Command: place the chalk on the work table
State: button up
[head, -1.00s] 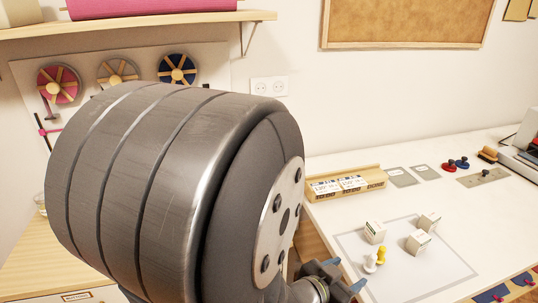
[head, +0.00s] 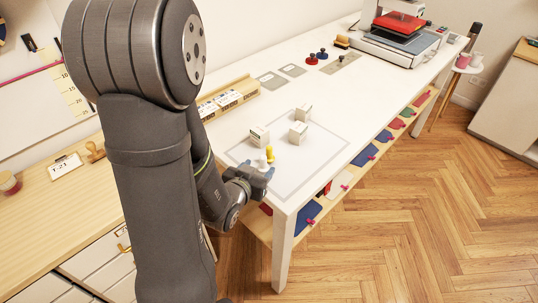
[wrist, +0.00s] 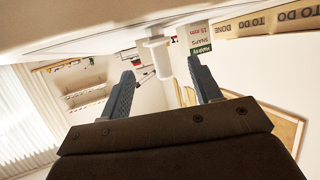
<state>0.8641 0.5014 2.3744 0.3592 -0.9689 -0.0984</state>
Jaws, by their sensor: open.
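The white work table (head: 345,100) carries a pale outlined mat (head: 310,165). A white peg-like piece (head: 262,163) stands near the mat's left edge, close to a yellow peg-like piece (head: 270,153). I cannot tell for sure which thing is the chalk. My gripper (head: 258,171) is at the table's near left edge, beside the white piece. In the wrist view, which looks upside down, my gripper (wrist: 160,68) is open with blue fingers apart. The white piece (wrist: 157,55) shows upright between them, with gaps on both sides.
A wooden tray (head: 228,98) with labelled cards lies behind. A press machine (head: 400,40) is at the far end. The table's middle is clear.

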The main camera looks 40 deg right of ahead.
aim_at(268, 161)
jog(key=shift+x, duration=3.9)
jog(key=c, duration=1.1)
jog(key=shift+c, duration=0.2)
jog(key=shift+r, duration=0.2)
